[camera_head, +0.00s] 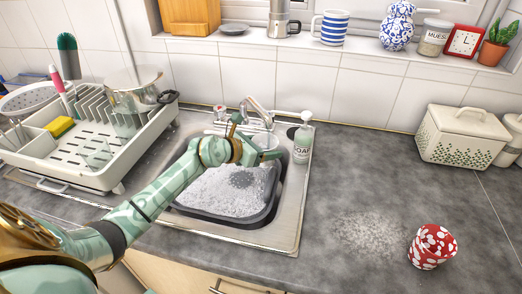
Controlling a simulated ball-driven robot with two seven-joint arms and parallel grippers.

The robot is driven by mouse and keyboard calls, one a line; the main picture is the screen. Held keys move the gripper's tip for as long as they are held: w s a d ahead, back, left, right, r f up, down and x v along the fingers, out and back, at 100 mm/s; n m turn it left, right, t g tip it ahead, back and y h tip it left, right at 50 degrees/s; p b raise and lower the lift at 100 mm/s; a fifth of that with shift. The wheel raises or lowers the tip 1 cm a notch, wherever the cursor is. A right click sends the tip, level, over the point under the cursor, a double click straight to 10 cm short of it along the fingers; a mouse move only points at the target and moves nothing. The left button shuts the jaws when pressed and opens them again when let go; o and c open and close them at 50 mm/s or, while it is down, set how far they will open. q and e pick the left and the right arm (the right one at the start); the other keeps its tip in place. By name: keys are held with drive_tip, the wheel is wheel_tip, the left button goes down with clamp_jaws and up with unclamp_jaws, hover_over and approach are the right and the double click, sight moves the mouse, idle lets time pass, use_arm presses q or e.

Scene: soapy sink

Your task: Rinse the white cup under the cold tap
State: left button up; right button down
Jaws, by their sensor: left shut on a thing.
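My left gripper (264,145) reaches over the sink (290,215) from the left. It is shut on the white cup (268,141), which is partly hidden behind the green fingers. The cup is above the foam at the back of the basin, close below the chrome tap spout (257,108). I cannot tell whether water is running. A tap handle with a red mark (220,111) stands left of the spout. The cold tap handle is not clear to see. White suds (215,195) fill the black basin. My right gripper is out of view.
A soap bottle (303,140) stands at the sink's back right corner. A dish rack (100,175) with a pot (135,88) is on the left. A red spotted cup (432,246) and a wet foamy patch (368,235) are on the right counter, which is mostly clear.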

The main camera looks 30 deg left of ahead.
use_arm(q)
drive_tip(key=shift+d, duration=0.1)
drive_tip(key=shift+s+a, duration=0.25)
drive_tip(key=shift+a, duration=0.3)
drive_tip(key=shift+s+d+r+p, duration=0.15)
drive_tip(key=shift+s+p, duration=0.05)
drive_tip(key=shift+p, duration=0.2)
drive_tip(key=s+d+p, duration=0.3)
drive_tip(key=s+p, duration=0.3)
drive_tip(key=shift+s+d, duration=0.25)
drive_tip(key=shift+s, duration=0.1)
